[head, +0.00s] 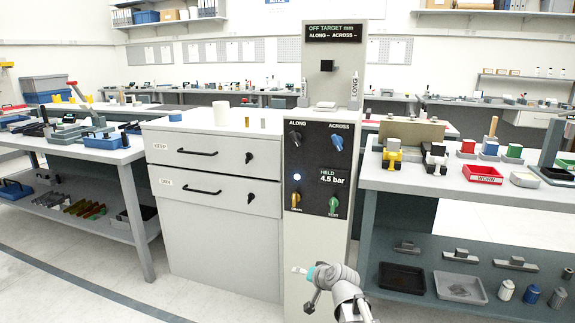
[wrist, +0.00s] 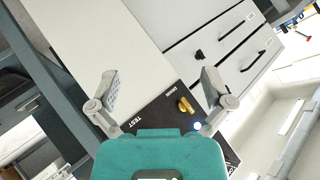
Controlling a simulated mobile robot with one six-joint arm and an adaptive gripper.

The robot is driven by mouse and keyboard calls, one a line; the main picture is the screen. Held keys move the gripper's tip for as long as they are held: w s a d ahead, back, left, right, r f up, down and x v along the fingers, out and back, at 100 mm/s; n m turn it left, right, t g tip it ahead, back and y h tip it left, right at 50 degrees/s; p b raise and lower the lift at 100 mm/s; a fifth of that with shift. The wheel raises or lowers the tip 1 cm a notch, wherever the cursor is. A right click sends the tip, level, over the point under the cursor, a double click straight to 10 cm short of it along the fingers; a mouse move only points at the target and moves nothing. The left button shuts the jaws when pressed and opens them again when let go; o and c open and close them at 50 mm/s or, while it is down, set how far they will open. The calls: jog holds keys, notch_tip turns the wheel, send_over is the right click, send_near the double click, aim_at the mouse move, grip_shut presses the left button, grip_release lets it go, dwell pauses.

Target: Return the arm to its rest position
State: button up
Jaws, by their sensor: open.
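My gripper (wrist: 160,88) is open in the wrist view, its two grey fingers spread apart with nothing between them. Beyond it are the control panel's lower part and an orange knob (wrist: 186,105), apart from the fingers. In the head view my arm (head: 338,280) reaches up from the bottom edge, in front of the base of the grey test machine (head: 299,240). Its end shows there as a small grey and teal part (head: 312,272). The panel (head: 318,168) has several knobs, a lit blue lamp and a "HELD 4.5 bar" readout.
A bench (head: 400,178) at right carries clamps, coloured blocks and a red tray (head: 482,174). A left bench (head: 138,150) holds tools. Floor shows at the front left.

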jog(key=s+d+f+n+g+h, duration=0.1)
jog(key=s+d+f+g+h, duration=0.35)
jog(key=s, duration=0.55)
jog(key=s+d+f+n+g+h, duration=0.1)
jog(key=s+d+f+g+h, duration=0.1)
jog(key=s+d+f+g, duration=0.45)
jog(key=s+r+t+p, duration=0.1)
jog(key=s+r+p, duration=0.2)
jog(key=r+p, duration=2.8)
notch_tip(320, 180, up, 3)
jog(key=shift+d+r+t+p, duration=0.2)
jog(key=shift+t+p, duration=0.1)
jog(key=shift+y, duration=0.25)
jog(key=c, duration=0.6)
jog(key=shift+a, duration=0.1)
